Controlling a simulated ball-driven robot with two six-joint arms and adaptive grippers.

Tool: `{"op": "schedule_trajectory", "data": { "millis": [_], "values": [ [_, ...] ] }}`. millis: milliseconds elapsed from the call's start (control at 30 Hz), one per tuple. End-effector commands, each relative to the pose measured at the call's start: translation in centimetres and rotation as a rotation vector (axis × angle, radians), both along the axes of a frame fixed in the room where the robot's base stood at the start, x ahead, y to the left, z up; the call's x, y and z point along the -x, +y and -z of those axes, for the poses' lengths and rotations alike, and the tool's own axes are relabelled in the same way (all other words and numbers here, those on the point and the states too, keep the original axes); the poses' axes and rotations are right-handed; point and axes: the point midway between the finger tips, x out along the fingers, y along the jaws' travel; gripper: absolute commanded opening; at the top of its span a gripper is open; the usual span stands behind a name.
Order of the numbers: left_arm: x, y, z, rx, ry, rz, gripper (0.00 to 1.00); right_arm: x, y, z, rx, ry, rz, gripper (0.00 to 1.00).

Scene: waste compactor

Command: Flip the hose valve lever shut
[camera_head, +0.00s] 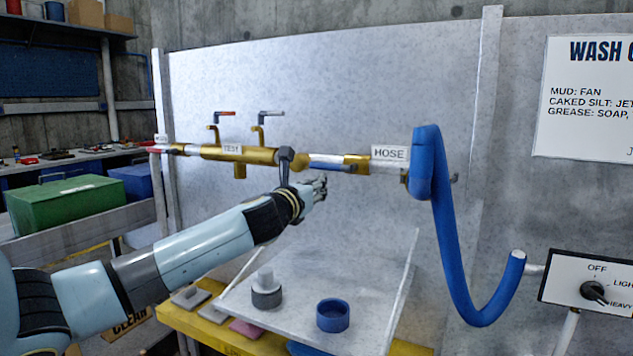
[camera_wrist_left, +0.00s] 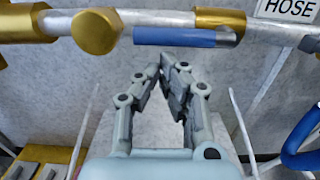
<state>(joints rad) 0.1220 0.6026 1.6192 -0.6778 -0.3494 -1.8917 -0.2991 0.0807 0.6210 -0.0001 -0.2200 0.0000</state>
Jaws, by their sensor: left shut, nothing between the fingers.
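A brass pipe run (camera_head: 210,152) crosses the grey panel, with a white HOSE label (camera_head: 390,153) to its right. The blue valve lever (camera_head: 330,162) lies along the pipe, left of that label and beside a brass valve body (camera_head: 356,164). In the left wrist view the blue lever (camera_wrist_left: 174,37) runs level, parallel to the pipe. My left gripper (camera_head: 321,186) is shut and empty, just below the lever. In the left wrist view its fingertips (camera_wrist_left: 172,62) meet below the lever, with a small gap seeming to separate them. My right gripper is out of view.
A thick blue hose (camera_head: 450,250) hangs at the right, beside a control box (camera_head: 595,285) with a knob. A blue cup (camera_head: 333,315) sits on the tray below.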

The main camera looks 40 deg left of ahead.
Motion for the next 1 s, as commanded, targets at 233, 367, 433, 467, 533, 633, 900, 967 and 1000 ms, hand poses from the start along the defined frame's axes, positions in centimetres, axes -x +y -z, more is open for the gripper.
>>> {"op": "schedule_trajectory", "data": {
  "millis": [233, 367, 433, 467, 533, 633, 900, 967, 1000],
  "values": [
    [0.0, 0.0, 0.0, -0.001, 0.0, 0.0, 0.0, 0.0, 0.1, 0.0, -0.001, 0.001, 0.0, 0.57],
    [0.0, 0.1, -0.1, -0.012, 0.004, -0.001, 0.0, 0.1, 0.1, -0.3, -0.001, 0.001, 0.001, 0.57],
    [0.1, 0.1, -0.3, -0.028, 0.009, 0.0, 0.0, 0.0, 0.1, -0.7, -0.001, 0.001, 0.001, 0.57],
    [0.1, 0.1, -0.4, -0.034, 0.011, -0.001, 0.0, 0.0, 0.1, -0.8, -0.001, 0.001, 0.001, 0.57],
    [0.1, 0.2, -0.5, -0.048, 0.015, 0.0, 0.0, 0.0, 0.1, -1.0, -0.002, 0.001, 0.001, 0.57],
    [0.1, 0.2, -0.5, -0.06, 0.018, 0.0, 0.0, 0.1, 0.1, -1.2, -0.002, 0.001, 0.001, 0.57],
    [0.1, 0.3, -0.9, -0.102, 0.031, -0.001, 0.0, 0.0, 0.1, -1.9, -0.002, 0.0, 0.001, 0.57],
    [0.1, 0.4, -1.0, -0.113, 0.035, -0.001, 0.0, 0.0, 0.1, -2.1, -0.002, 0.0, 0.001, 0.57],
    [0.1, 0.4, -1.1, -0.119, 0.038, -0.001, 0.0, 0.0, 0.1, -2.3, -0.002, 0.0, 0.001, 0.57]
  ]
}}
